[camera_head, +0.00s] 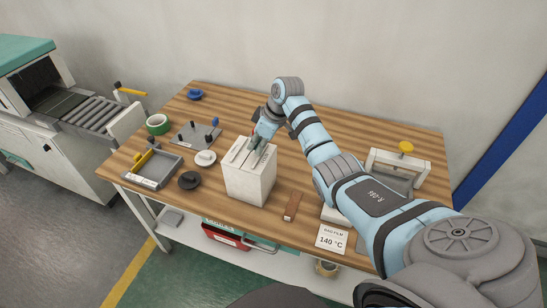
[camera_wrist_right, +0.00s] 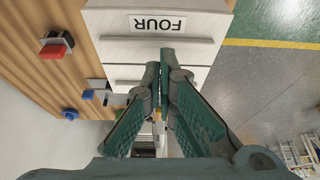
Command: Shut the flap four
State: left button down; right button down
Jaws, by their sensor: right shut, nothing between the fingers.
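A white box (camera_head: 248,184) stands on the wooden table, with slot-like lines on its top. In the right wrist view, a white panel labelled FOUR (camera_wrist_right: 158,23) shows upside down at the top; this is flap four. A second pale panel (camera_wrist_right: 124,73) lies just below it. I cannot tell how far flap four stands open. My right gripper (camera_head: 256,144) is over the top of the box, fingers down. In the wrist view the green fingers (camera_wrist_right: 166,58) are shut and empty, their tips close to the FOUR panel's edge; touching is unclear. My left gripper is out of view.
A black disc (camera_head: 189,180) and a white disc (camera_head: 205,158) lie left of the box. A brown block (camera_head: 292,206) and a 140 °C sign (camera_head: 331,239) are at right.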

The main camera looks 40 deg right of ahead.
aim_at(258, 157)
notch_tip(258, 157, up, 5)
jog(key=p, duration=0.6)
jog(key=shift+r, duration=1)
